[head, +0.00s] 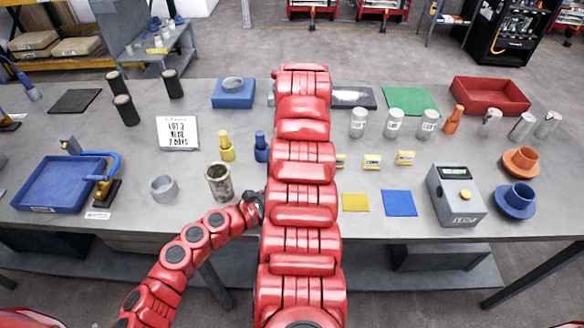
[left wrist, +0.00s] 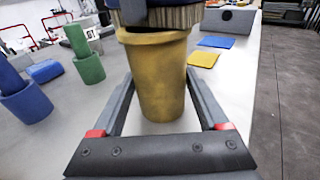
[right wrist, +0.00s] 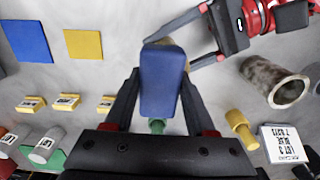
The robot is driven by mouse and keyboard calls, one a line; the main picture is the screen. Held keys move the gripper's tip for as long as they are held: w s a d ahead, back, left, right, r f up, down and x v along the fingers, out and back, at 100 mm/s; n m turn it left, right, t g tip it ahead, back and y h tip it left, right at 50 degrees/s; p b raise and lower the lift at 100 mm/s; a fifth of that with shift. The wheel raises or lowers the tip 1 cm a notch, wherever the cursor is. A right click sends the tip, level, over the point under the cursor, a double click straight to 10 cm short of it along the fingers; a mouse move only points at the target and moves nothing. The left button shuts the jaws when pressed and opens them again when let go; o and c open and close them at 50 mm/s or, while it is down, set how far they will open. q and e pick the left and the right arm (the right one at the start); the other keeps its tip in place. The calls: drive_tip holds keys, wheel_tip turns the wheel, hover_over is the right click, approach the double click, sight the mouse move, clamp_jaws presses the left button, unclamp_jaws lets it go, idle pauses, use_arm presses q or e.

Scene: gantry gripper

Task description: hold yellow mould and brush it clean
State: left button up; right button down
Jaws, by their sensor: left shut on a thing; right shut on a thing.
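The yellow mould (left wrist: 160,85) is a tapered cup that stands upright between the fingers of my left gripper (left wrist: 160,92), which is shut on it. In the right wrist view only a bit of the mould (right wrist: 180,47) shows. The brush has a blue back (right wrist: 161,82) and pale bristles (left wrist: 165,17), and my right gripper (right wrist: 160,88) is shut on it. The bristles are over the mould's rim and look to touch it. In the head view my left gripper (head: 256,207) is near the front table edge; my right arm hides mould and brush.
A dirty metal cup (head: 219,182) and a grey ring (head: 163,188) stand left of my left gripper. A yellow peg (head: 226,150) and a blue peg (head: 261,150) stand behind. Flat yellow (head: 355,202) and blue (head: 399,203) squares lie to the right, near a grey box (head: 456,195).

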drive_tip(key=shift+d, duration=0.6)
drive_tip(key=shift+a, duration=0.4)
drive_tip(key=shift+s+d, duration=0.15)
drive_tip(key=shift+d, duration=0.25)
drive_tip(key=shift+a+r, duration=0.1)
drive_tip(key=shift+d+r, duration=0.25)
drive_tip(key=shift+r, duration=0.35)
drive_tip(key=shift+d+r, duration=0.25)
drive_tip(key=shift+r, duration=3.15)
